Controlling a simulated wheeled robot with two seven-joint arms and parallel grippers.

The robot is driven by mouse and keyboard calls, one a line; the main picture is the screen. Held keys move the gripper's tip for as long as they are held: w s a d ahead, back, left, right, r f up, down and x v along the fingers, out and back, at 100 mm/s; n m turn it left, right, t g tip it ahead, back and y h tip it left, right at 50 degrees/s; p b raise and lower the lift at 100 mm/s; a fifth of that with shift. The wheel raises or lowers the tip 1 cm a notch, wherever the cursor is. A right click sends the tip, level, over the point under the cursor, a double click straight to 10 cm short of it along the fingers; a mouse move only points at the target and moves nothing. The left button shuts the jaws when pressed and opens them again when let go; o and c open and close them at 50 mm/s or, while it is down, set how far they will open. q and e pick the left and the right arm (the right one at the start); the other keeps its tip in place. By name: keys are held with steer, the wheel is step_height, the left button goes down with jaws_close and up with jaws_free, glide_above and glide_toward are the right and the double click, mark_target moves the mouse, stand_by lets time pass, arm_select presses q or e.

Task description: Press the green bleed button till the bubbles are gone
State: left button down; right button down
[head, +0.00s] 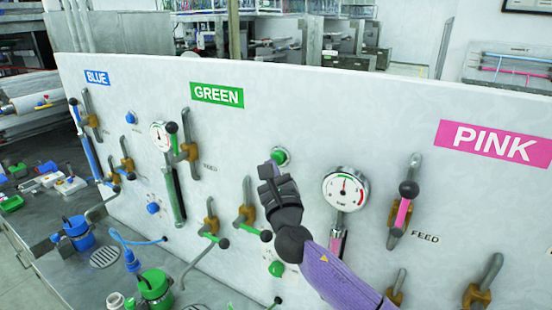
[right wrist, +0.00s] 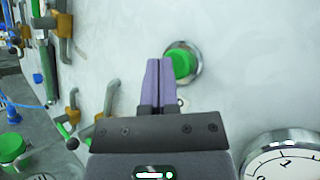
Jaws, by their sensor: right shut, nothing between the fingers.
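A green button (head: 280,156) in a metal ring sits on the white panel, right of the GREEN label (head: 217,95). My right gripper (head: 269,166) is shut and empty, its fingertips just beside the button. In the right wrist view the shut fingers (right wrist: 158,68) overlap the left edge of the green button (right wrist: 181,64); I cannot tell whether they touch it. A second green knob (head: 276,268) shows lower on the panel. The green sight tube (head: 174,196) hangs below a small gauge (head: 160,136); bubbles are too small to make out. My left gripper is out of view.
A large gauge (head: 345,189) stands close to the right of my gripper, also visible in the right wrist view (right wrist: 284,160). Valve levers with brass bodies (head: 244,217) stick out to the left. Green (head: 154,286) and blue (head: 78,230) containers stand on the bench below.

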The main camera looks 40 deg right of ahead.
steer(key=shift+s+a, duration=0.15)
steer(key=shift+a, duration=0.25)
steer(key=shift+d, duration=0.1)
steer(key=shift+d, duration=0.3)
steer(key=shift+w+d, duration=0.25)
steer(key=shift+d, duration=0.25)
stand_by(1.1)
steer(key=shift+a, duration=0.15)
steer(key=shift+s+a+p, duration=0.25)
steer(key=shift+a+p, duration=0.3)
steer(key=shift+a, duration=0.2)
